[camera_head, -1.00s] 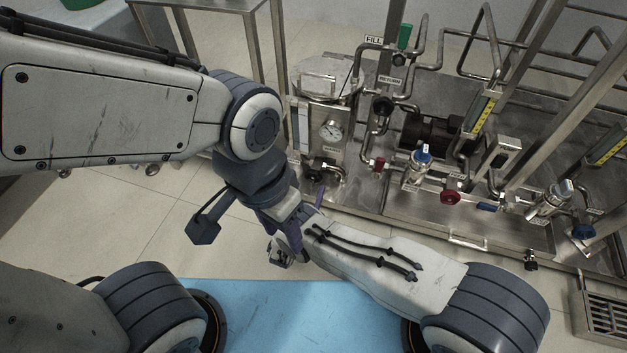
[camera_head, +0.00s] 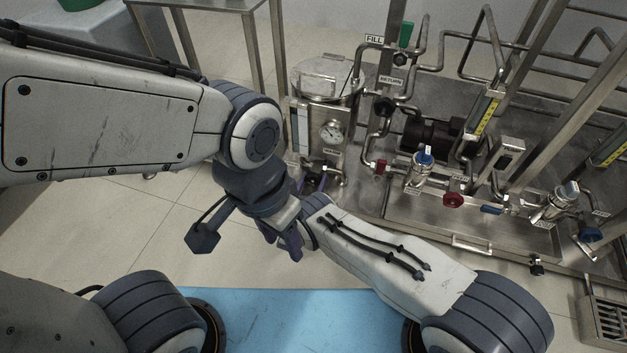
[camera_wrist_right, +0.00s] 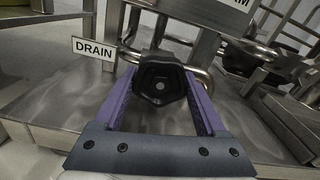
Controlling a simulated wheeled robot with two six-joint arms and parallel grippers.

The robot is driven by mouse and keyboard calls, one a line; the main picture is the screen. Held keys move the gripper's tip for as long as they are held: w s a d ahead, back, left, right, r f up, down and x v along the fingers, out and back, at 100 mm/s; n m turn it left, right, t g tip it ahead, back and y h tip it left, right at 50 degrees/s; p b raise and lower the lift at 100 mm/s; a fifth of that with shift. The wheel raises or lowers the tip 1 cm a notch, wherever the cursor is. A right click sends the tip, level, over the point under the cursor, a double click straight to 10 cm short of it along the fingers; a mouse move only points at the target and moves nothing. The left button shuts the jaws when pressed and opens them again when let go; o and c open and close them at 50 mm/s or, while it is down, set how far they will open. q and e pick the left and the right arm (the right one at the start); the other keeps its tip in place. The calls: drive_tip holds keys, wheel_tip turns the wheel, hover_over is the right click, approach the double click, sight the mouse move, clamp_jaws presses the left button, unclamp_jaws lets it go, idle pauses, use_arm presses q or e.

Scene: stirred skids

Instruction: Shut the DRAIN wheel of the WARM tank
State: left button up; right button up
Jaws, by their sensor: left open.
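In the right wrist view, a black lobed wheel (camera_wrist_right: 160,80) sits between the purple fingers of my right gripper (camera_wrist_right: 161,88). A white DRAIN label (camera_wrist_right: 93,48) is just left of it. The fingers lie close along both sides of the wheel; whether they press on it is not clear. In the head view my right gripper (camera_head: 314,183) is at the foot of a steel tank (camera_head: 326,78) with a dial gauge, and the wheel is mostly hidden there. My left gripper (camera_head: 284,243) is open and empty, low in front of the skid.
A sign ending in "M" (camera_wrist_right: 236,3) is cut off at the top of the wrist view. A floor drain (camera_head: 606,322) is at lower right.

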drive_tip(key=shift+m, duration=1.4)
drive_tip(key=o, duration=1.3)
drive_tip(key=p+v, duration=0.3)
drive_tip(key=v, duration=0.7)
drive_tip(key=shift+s+p, duration=0.3)
